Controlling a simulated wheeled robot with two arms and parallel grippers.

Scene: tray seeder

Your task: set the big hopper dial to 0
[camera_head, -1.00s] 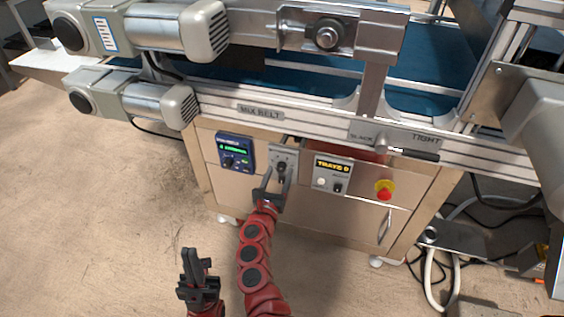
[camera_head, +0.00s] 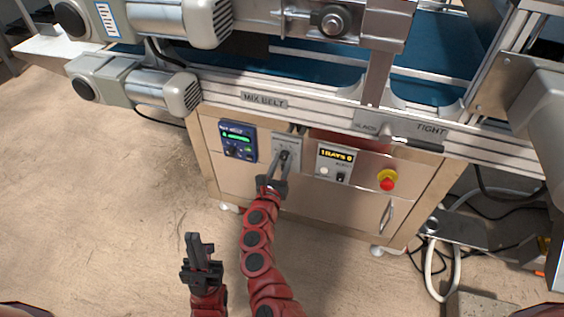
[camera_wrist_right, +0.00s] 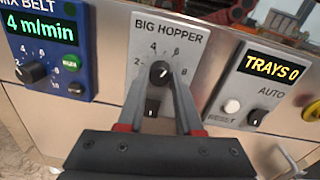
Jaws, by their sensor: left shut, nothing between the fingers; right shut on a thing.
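The big hopper dial (camera_wrist_right: 159,72) is a round black knob with a pale mark on a grey plate labelled BIG HOPPER (camera_wrist_right: 168,28), with 2, 4, 6 and 8 visible around it. The mark appears to point up and to the right, roughly toward 6; the 0 is not visible. My right gripper (camera_wrist_right: 160,82) is shut on the dial, one finger on each side. In the head view the right gripper (camera_head: 284,158) reaches the grey plate (camera_head: 290,141) and partly covers the dial. My left gripper (camera_head: 194,240) is shut and empty, apart from the cabinet, over the floor.
A blue mix belt panel (camera_wrist_right: 45,50) with its own black knob (camera_wrist_right: 32,72) stands left of the plate. A TRAYS 0 panel (camera_wrist_right: 259,82) with a white button stands right. A black switch (camera_wrist_right: 152,107) sits below the dial. A red stop button (camera_head: 387,183) is farther right.

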